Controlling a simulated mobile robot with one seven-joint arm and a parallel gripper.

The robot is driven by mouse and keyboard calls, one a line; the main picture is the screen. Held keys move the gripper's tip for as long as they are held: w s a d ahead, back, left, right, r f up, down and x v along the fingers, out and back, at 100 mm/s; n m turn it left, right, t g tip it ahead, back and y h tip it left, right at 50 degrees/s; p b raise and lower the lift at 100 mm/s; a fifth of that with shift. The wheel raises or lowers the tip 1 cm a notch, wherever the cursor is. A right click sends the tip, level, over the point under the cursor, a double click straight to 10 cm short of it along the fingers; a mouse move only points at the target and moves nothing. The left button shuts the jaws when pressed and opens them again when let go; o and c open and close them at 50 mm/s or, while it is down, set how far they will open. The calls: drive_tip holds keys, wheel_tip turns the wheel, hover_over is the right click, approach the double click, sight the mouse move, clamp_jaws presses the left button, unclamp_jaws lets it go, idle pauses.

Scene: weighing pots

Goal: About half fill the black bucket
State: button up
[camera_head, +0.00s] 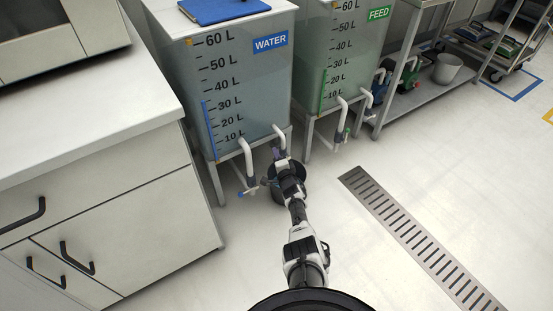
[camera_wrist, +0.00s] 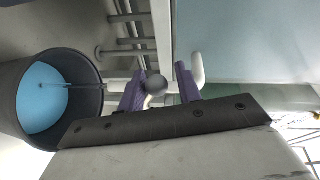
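The black bucket (camera_head: 277,196) stands on the floor below the front of the water tank (camera_head: 232,75), partly hidden by my arm in the head view. In the wrist view the bucket (camera_wrist: 92,72) shows its open mouth, with a disc of blue water (camera_wrist: 40,98) inside. A thin streak crosses the mouth; I cannot tell whether it is a stream or a handle. My gripper (camera_wrist: 160,90) has its two purple fingers apart. A grey round knob (camera_wrist: 156,84) shows between them, close to one finger, with a gap to the other. It does not look clamped.
A white pipe with a blue-handled tap (camera_head: 248,165) hangs left of my gripper. The feed tank (camera_head: 345,60) stands to the right, then a metal shelf with a pale bucket (camera_head: 447,69). White cabinets (camera_head: 110,200) stand at left. The floor around the drain grate (camera_head: 415,235) is clear.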

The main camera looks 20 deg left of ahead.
drive_tip(key=shift+o, duration=0.4)
drive_tip(key=shift+f, duration=0.15)
drive_tip(key=shift+s, duration=0.1)
drive_tip(key=p+v, duration=1)
drive_tip(key=v, duration=0.3)
drive_tip(key=shift+s+d, duration=0.3)
idle(0.6)
drive_tip(key=shift+a, duration=0.1)
idle(0.4)
